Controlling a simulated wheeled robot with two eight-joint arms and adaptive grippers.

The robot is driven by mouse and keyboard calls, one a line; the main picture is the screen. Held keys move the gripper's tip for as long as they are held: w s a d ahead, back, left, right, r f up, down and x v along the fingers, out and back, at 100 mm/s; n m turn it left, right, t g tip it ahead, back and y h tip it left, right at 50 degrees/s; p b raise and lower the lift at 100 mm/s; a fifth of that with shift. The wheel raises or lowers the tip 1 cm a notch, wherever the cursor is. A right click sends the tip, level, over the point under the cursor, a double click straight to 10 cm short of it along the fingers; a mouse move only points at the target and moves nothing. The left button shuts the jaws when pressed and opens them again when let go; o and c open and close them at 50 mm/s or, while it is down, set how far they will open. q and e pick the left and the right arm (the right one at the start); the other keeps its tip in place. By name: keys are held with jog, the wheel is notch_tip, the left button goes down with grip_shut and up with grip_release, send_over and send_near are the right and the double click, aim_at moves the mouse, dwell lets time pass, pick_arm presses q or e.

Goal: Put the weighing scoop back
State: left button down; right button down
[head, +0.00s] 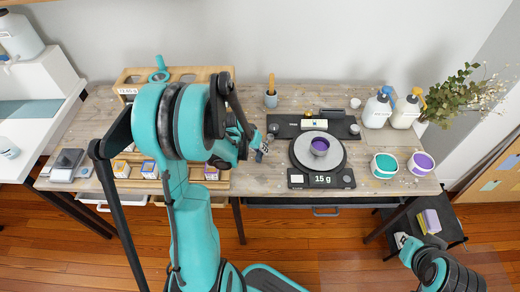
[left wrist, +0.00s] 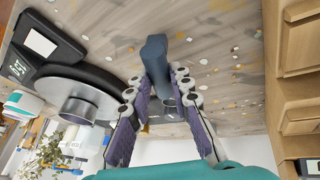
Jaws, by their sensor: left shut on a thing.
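My left gripper (head: 258,150) is over the middle of the workbench, left of the scale. It is shut on a dark blue-grey scoop (left wrist: 156,62). In the left wrist view the scoop sticks out beyond the fingertips (left wrist: 160,98), with the wood bench top behind it. In the head view the scoop is small and partly hidden by the gripper. A wooden rack (head: 128,76) stands at the back left, partly hidden by my left arm. Its side also shows in the left wrist view (left wrist: 302,70). My right gripper cannot be made out.
A round scale (head: 336,160) reading 15 g carries a cup with purple contents (head: 320,146). Teal (head: 384,165) and purple (head: 421,163) tubs stand right of it. Bottles (head: 378,108) and a plant (head: 462,98) are at the back right.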

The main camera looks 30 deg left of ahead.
pick_arm(q)
jog(key=c, duration=1.4)
grip_release()
jog(key=shift+o, duration=0.2)
jog(key=shift+r, duration=0.1)
jog(key=shift+r+p, duration=0.3)
jog(key=shift+p, duration=0.1)
jog(key=p+v, duration=0.5)
jog(key=v, duration=0.6)
jog(key=s+d+r+m+t, duration=0.1)
jog(key=s+d+r, duration=0.4)
jog(key=d, duration=0.3)
jog(key=s+d+r+m+t+y, duration=0.1)
jog(key=s+d+r, duration=0.4)
jog(key=d, duration=0.3)
jog(key=shift+d+r, duration=0.4)
jog(key=shift+r, duration=0.3)
jog(key=shift+s, duration=0.1)
